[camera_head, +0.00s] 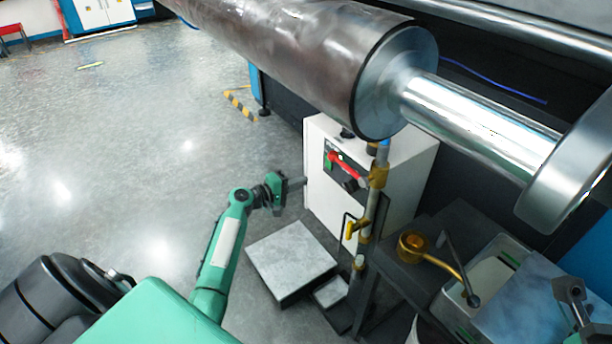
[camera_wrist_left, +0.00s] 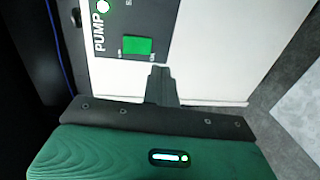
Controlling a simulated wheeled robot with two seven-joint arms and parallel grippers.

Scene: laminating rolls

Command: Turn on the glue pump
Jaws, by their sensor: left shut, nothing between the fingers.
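The glue pump is a white box (camera_head: 333,205) under the big roll in the head view. Its dark control panel (camera_head: 335,160) has a red handle or knob (camera_head: 342,163) across it, partly behind a brass-fitted pipe. In the left wrist view the panel (camera_wrist_left: 165,15) reads PUMP, with a lit green square button (camera_wrist_left: 137,45) and a round pale light (camera_wrist_left: 103,6) above left. My left gripper (camera_head: 301,182) is shut and empty beside the box's left side. In the wrist view its dark fingers (camera_wrist_left: 162,75) are together, just below the green button; contact cannot be told.
The large brown roll (camera_head: 290,45) with its steel shaft (camera_head: 480,115) hangs above the box. A grey floor block (camera_head: 290,260) lies in front of it. A brass ladle (camera_head: 415,245) and metal tray (camera_head: 485,270) stand at right. Open floor lies to the left.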

